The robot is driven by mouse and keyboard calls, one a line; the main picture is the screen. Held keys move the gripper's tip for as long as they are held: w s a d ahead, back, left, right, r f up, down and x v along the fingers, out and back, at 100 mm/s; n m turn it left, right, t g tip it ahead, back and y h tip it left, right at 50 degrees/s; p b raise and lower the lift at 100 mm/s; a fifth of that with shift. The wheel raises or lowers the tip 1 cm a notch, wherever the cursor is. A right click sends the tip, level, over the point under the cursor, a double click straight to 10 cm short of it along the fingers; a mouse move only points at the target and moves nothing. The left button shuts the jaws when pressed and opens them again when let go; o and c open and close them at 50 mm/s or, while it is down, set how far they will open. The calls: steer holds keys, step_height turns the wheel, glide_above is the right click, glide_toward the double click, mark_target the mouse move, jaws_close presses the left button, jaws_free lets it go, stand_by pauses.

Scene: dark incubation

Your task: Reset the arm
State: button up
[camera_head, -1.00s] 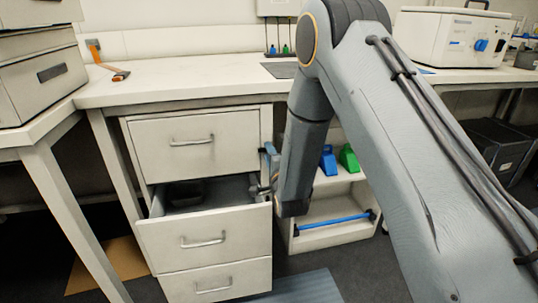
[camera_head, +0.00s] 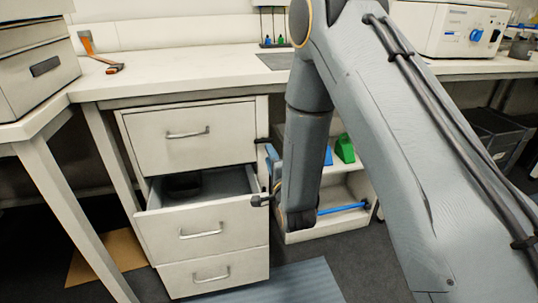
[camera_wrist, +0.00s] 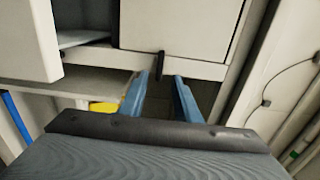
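My gripper (camera_head: 262,170) is beside the right edge of the drawer cabinet in the head view, at the end of my bent arm. In the wrist view its two blue fingers (camera_wrist: 160,92) stand apart with nothing held between them. A dark upright piece shows just beyond the fingertips against the pale furniture; I cannot tell what it is. The second drawer (camera_head: 200,233) is pulled open, and a dark container (camera_head: 184,184) lies inside it. The top drawer (camera_head: 188,134) and bottom drawer (camera_head: 212,272) are shut.
A low shelf (camera_head: 330,225) with a green object (camera_head: 345,148) and a blue bar stands right of the cabinet, partly behind my arm. The worktop (camera_head: 180,80) above holds an orange-handled hammer (camera_head: 100,64) and a white machine (camera_head: 450,30). A grey box (camera_head: 30,60) is at left.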

steer(key=s+d+r+n+g+h, duration=0.1)
steer(key=s+d+r+n+g, duration=0.4)
steer(key=s, duration=0.8)
steer(key=s+d+r+n+g+h, duration=0.25)
steer(key=s+n+g, duration=0.45)
steer(key=s, duration=0.5)
steer(key=s+d+r+n+g+h, duration=0.1)
steer(key=s+d+r+n+g, duration=0.4)
steer(key=s, duration=0.8)
steer(key=d+r+m+p, duration=0.2)
steer(key=d+r+p, duration=0.7)
steer(key=p, duration=1)
steer(key=shift+r, duration=0.35)
steer(key=shift+w+h, duration=0.1)
steer(key=shift+h, duration=0.15)
